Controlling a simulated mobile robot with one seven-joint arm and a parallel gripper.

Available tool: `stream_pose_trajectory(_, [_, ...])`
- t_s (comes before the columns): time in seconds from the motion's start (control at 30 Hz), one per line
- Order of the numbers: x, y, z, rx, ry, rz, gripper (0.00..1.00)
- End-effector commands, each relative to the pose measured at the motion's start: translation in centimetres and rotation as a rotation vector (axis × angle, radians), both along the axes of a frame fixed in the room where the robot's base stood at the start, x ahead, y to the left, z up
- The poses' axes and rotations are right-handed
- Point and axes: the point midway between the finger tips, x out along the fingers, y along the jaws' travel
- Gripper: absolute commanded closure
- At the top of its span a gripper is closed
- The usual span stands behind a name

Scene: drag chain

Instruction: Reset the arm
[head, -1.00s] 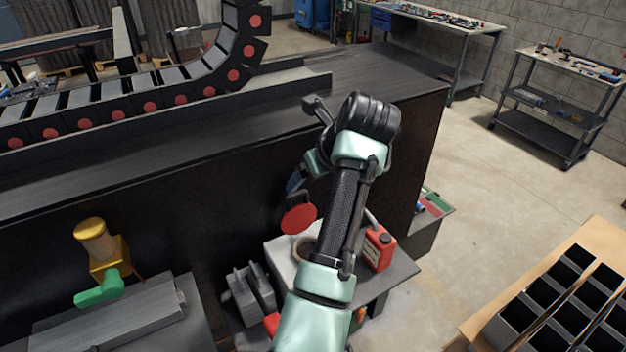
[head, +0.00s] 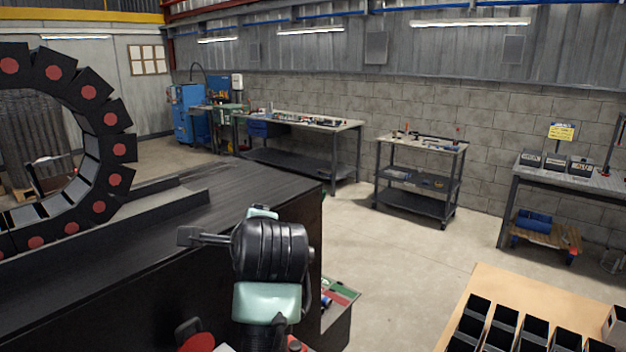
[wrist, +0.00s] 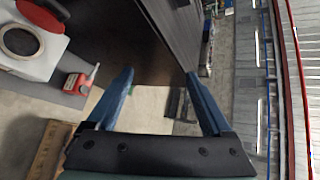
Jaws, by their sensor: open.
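My arm (head: 268,300) shows in the lower middle of the head view, in front of the dark bench (head: 200,260), with its black wrist joint near the bench's right end. My gripper (wrist: 158,75) shows in the wrist view with two blue fingers spread wide apart. Nothing is between the fingers. I cannot make out the fingers in the head view. The drag chain (head: 108,150) of black links with red round marks curves up on the bench at the left, apart from my arm.
In the wrist view, a red canister (wrist: 76,84) stands beside a pale box with a round opening (wrist: 20,42). A wheeled cart (head: 418,175) and a workbench (head: 335,128) stand at the back. Black bins (head: 500,328) lie at lower right. Floor between is clear.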

Motion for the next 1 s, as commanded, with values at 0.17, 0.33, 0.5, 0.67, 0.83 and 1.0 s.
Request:
stream_pose_trajectory(0.17, [-2.1,-4.5,7.5,-0.412,-0.439,0.014,0.15])
stream_pose_trajectory(0.33, [-7.3,-7.7,15.0,-0.866,-0.792,-0.066,0.15])
stream_pose_trajectory(0.5, [-14.9,-9.8,21.4,-1.336,-1.046,-0.242,0.15])
stream_pose_trajectory(0.67, [-21.5,-10.8,25.1,-1.668,-1.152,-0.426,0.15])
stream_pose_trajectory(0.83, [-24.9,-11.1,26.6,-1.831,-1.176,-0.536,0.15])
stream_pose_trajectory(1.0, [-25.3,-11.1,26.8,-1.853,-1.177,-0.549,0.15])
